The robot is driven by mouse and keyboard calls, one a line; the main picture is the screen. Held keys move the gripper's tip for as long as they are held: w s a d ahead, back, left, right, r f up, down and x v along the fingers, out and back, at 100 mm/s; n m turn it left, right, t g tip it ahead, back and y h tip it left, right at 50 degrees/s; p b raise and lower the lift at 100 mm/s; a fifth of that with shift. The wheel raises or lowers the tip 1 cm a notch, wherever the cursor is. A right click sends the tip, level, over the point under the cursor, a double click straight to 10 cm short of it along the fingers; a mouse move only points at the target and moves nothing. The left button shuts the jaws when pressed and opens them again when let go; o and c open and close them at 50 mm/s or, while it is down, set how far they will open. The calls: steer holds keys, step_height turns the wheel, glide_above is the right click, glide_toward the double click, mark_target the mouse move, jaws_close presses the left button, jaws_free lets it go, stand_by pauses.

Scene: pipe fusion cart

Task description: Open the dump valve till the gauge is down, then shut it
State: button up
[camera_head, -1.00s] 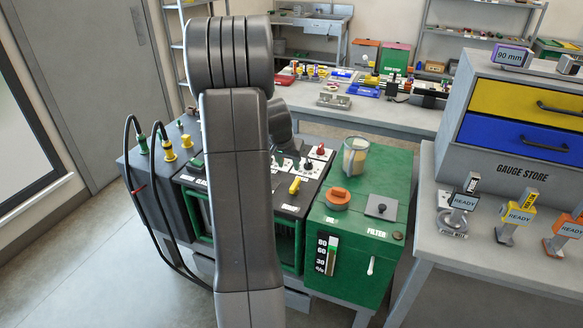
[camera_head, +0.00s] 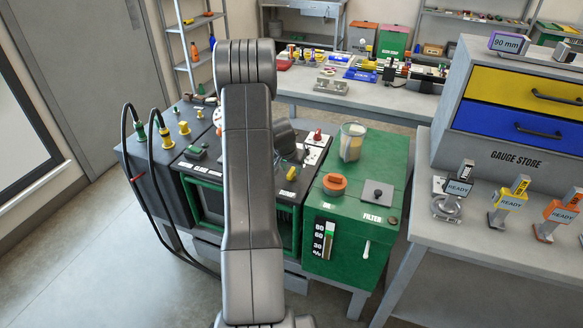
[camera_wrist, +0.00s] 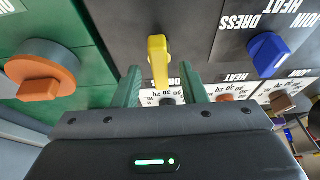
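A yellow lever (camera_wrist: 158,60), which seems to be the dump valve's handle, stands on the dark panel in the wrist view. It also shows in the head view (camera_head: 291,173). My gripper (camera_wrist: 162,78) is open, with one green finger on each side of the lever and a gap to each. The lever points along the fingers in that view. White dials with numbers (camera_wrist: 168,96) lie just beyond the lever, partly hidden by my gripper, and I cannot read their needles.
A blue knob (camera_wrist: 268,54) stands right of the lever in the wrist view. An orange cap (camera_head: 334,183) sits on the green tank (camera_head: 375,160), beside a clear jug (camera_head: 352,142). Black hoses (camera_head: 147,200) hang at the cart's left.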

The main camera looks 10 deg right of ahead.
steer(key=shift+w+d+f, duration=0.1)
steer(key=shift+w+f, duration=0.1)
steer(key=shift+f, duration=0.25)
jaws_close()
